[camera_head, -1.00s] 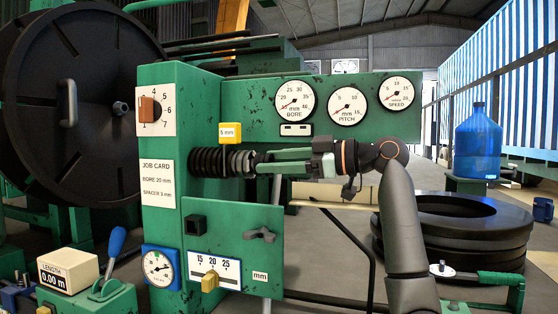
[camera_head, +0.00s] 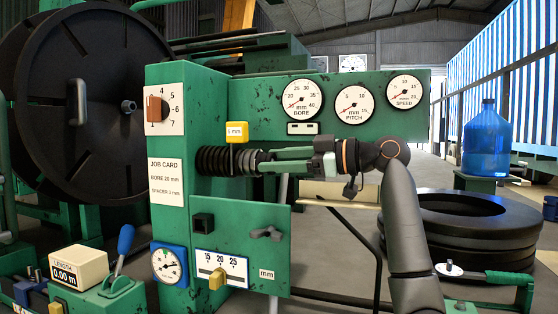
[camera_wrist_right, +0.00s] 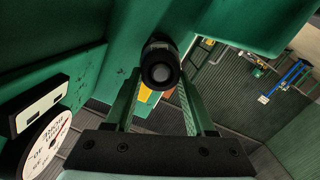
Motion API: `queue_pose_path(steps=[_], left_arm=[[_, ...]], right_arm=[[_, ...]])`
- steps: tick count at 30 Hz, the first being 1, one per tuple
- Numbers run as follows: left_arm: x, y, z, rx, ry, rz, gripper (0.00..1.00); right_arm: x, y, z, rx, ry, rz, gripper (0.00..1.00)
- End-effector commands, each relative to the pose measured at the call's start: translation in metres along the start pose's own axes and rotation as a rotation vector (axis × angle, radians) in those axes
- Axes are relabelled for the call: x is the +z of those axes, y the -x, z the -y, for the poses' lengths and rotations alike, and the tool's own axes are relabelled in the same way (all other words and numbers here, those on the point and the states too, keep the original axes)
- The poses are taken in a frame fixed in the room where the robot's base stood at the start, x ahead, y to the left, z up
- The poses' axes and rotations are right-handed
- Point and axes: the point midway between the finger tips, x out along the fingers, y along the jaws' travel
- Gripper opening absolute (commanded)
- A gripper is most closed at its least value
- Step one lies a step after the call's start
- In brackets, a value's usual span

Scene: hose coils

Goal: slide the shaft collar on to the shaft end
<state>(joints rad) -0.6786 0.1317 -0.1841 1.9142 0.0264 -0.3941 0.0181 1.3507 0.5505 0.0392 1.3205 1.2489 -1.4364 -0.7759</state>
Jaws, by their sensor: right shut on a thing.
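My right gripper (camera_head: 266,160) reaches in from the right with its green fingers lying level, pointing left at the shaft. It is shut on a small dark ring, which I take to be the shaft collar (camera_head: 264,156). The shaft (camera_head: 215,161) sticks out from the green post and carries a stack of black rings, with a greyer part near its end. In the right wrist view, a round grey face inside a black rim (camera_wrist_right: 160,70) sits between the fingertips, in line with them. I cannot tell whether the collar is around the shaft end or just touching it. My left gripper is out of view.
A yellow 5 mm block (camera_head: 237,132) sits just above the shaft. The green gauge panel (camera_head: 270,110) stands behind my gripper. A lower green panel (camera_head: 240,222) with a slider is below. Black hose coils (camera_head: 455,235) lie at the right.

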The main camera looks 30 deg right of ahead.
Motion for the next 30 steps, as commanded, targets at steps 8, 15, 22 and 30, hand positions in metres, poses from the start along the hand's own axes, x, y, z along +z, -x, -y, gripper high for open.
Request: queue_pose_path(steps=[8,15,22,30], left_arm=[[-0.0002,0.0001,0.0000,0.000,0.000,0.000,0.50],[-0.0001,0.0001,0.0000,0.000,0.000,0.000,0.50],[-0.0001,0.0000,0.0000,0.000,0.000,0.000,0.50],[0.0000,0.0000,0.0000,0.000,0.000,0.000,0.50]], right_arm=[[-0.0016,-0.0005,-0.0002,0.002,0.001,-0.004,0.81],[-0.0009,-0.0003,-0.0002,0.001,0.000,-0.002,0.90],[0.0001,-0.0004,0.0000,0.000,0.000,0.000,1.00],[-0.0004,-0.0001,-0.0001,0.001,0.000,-0.001,1.00]])
